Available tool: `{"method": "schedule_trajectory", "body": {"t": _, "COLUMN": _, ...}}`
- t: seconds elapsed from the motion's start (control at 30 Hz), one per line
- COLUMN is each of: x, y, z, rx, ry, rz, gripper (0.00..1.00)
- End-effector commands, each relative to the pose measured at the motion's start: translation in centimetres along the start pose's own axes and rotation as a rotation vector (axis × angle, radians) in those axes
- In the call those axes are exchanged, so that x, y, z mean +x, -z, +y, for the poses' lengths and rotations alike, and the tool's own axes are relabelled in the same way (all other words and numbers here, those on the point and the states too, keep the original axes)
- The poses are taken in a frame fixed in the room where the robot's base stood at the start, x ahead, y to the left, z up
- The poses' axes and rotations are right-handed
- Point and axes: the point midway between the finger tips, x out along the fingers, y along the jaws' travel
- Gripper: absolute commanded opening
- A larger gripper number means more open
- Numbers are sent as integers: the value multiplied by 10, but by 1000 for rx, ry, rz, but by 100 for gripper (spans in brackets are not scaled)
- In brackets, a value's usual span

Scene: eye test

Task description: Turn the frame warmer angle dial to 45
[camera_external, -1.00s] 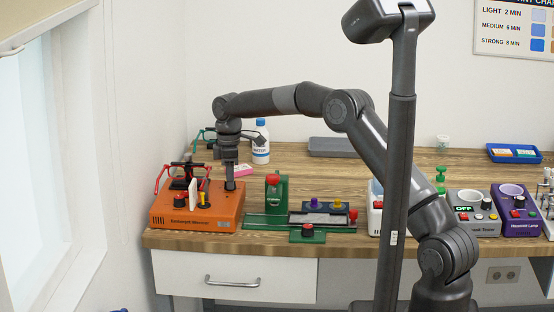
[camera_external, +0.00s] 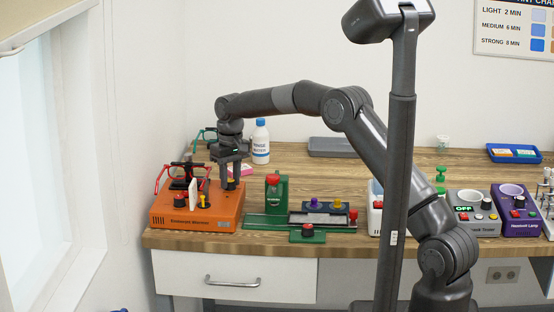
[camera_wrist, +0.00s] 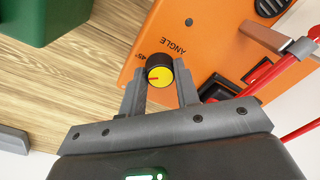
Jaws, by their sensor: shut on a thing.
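The frame warmer (camera_external: 220,214) is an orange box at the left end of the bench. Its angle dial (camera_wrist: 159,72) is a black knob with a yellow face and a red pointer line, beside the printed word ANGLE. In the wrist view the pointer points left, and a 45° mark is printed at the upper left of the knob. My gripper (camera_external: 231,180) points down at the warmer's right rear part. In the wrist view my gripper (camera_wrist: 160,80) has one finger on each side of the dial and is shut on it.
A rinse water bottle (camera_external: 260,143) stands behind. A green device (camera_external: 277,192) stands to the right. The bench behind it is mostly clear.

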Motion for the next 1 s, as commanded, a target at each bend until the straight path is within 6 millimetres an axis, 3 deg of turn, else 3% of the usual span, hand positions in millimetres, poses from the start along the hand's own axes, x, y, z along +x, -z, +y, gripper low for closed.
{"method": "schedule_trajectory", "body": {"t": 0.5, "x": -1, "y": 1, "z": -1, "rx": 434, "ry": 3, "rz": 20, "gripper": 6}}
{"method": "schedule_trajectory", "body": {"t": 1.0, "x": -1, "y": 1, "z": -1, "rx": 598, "ry": 2, "rz": 26, "gripper": 6}}
